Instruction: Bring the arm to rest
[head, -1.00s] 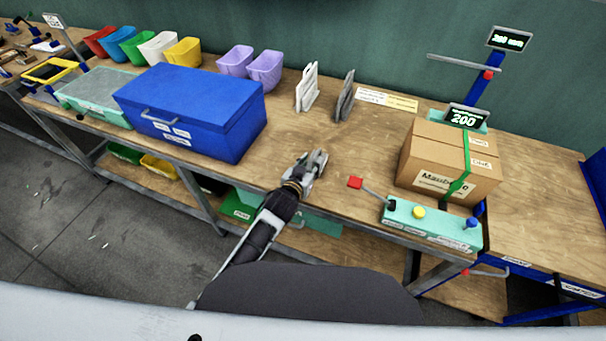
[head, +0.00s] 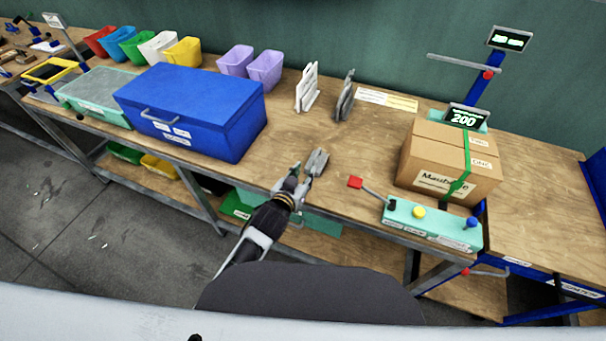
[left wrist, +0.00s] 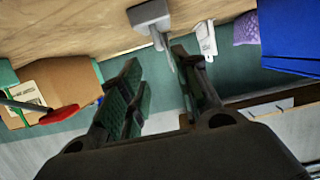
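My left gripper (head: 306,165) is above the front edge of the wooden workbench (head: 330,140), between the blue case and the teal control block. Its two fingers are apart, with nothing between them. In the left wrist view the open gripper (left wrist: 155,65) also shows an empty gap, with a grey stand (left wrist: 150,15) beyond it. My right gripper is not in view.
The blue case (head: 190,108) stands to the left. The teal control block (head: 432,224), its red-ended lever (head: 355,182) and a strapped cardboard box (head: 450,160) stand to the right. White (head: 306,88) and grey (head: 345,98) upright holders are behind.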

